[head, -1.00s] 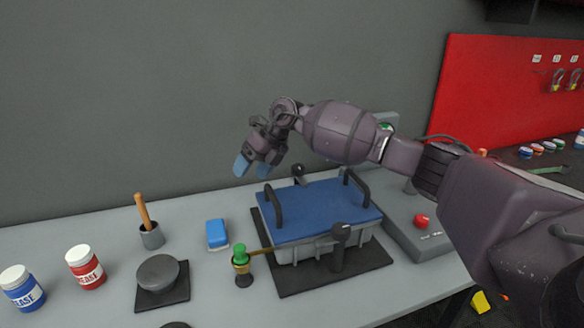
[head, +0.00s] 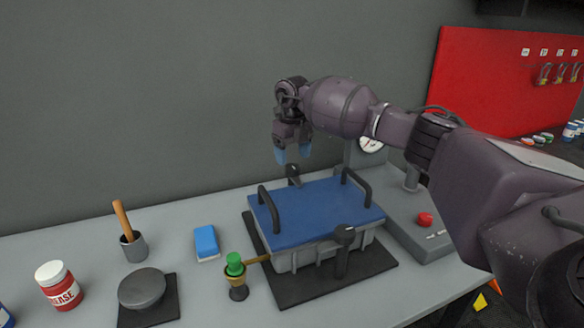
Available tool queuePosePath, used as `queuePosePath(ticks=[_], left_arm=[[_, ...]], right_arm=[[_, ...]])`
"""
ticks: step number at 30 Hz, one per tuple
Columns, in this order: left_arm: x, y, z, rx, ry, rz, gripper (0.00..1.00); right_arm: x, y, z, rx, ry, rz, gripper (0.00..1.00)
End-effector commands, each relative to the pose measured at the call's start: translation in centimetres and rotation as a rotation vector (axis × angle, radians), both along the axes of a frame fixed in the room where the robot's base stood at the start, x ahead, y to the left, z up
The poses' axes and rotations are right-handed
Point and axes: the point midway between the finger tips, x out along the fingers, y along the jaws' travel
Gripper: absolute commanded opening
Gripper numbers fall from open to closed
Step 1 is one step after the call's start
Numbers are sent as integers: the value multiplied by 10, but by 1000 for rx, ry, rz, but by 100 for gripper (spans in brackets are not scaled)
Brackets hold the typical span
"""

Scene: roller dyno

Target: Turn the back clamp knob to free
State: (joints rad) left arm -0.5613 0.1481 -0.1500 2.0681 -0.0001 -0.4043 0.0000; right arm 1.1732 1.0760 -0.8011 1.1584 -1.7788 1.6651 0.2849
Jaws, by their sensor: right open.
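The back clamp knob (head: 293,171) is a small black knob at the far edge of a blue-lidded grey box (head: 318,208). A second black clamp knob (head: 343,236) stands at the box's front side. My right gripper (head: 293,155) is open, with its light-blue fingertips pointing down just above and behind the back knob in the picture. I cannot tell whether the fingertips touch the knob; they look apart from it. My left gripper is not in view.
Two black handles (head: 268,209) rise from the lid. A green-capped brass part (head: 235,267) stands at the box's left. A grey unit with a red button (head: 425,219) and a gauge (head: 371,143) are at right. A blue block (head: 206,242) lies on the table.

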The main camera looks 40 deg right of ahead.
Motion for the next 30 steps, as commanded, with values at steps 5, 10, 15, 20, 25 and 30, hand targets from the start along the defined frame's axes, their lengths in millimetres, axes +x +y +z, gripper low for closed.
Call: queuePosePath(ticks=[5, 10, 15, 20, 25, 30], left_arm=[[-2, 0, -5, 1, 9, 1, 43], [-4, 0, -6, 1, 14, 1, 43], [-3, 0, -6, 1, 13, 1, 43], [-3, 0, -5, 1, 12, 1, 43], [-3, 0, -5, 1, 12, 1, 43], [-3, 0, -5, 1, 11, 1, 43]], right_arm=[[0, 0, -27, 0, 1, 0, 69], [0, 0, -39, 1, 0, 1, 69], [0, 0, -42, 1, -1, 1, 69], [0, 0, -41, 1, -1, 1, 69], [0, 0, -41, 1, -1, 1, 48], [0, 0, -41, 1, -2, 1, 22]])
